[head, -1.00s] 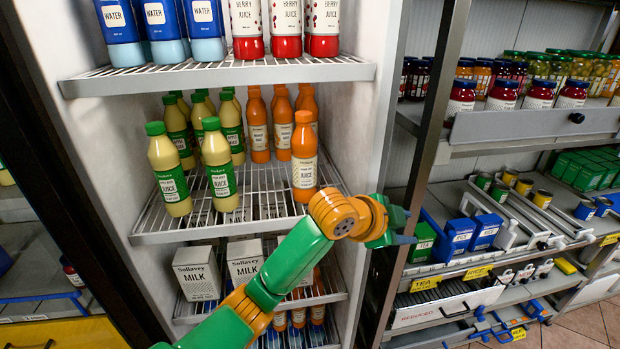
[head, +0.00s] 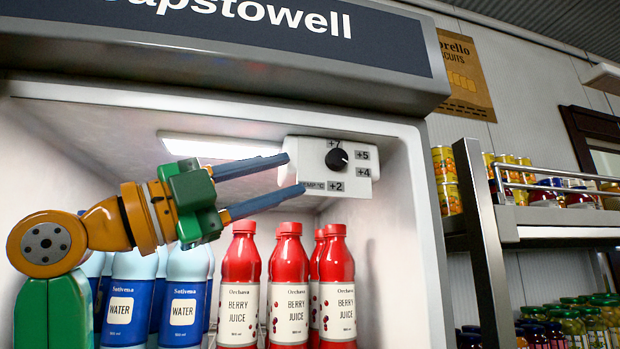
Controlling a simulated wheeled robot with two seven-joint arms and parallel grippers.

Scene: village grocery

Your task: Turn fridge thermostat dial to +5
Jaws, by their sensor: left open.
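The thermostat box (head: 310,152) is white and sits at the top of the fridge interior, on the right side. Its round black dial (head: 336,159) has labels +7 above, +5 and +4 at right, and +2 below. The dial's light mark seems to point right, towards the +5 and +4 side; I cannot tell exactly where. My left gripper (head: 295,174) is open and empty, its blue fingers pointing right at the box's left edge, left of the dial. Whether the tips touch the box is unclear. My right gripper is not in view.
Red berry juice bottles (head: 288,290) and blue-labelled water bottles (head: 185,300) stand just below the gripper. A lit lamp strip (head: 215,148) is on the fridge ceiling. The fridge's front frame and dark sign (head: 230,35) overhang above. A shelf of jars (head: 550,215) stands at right.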

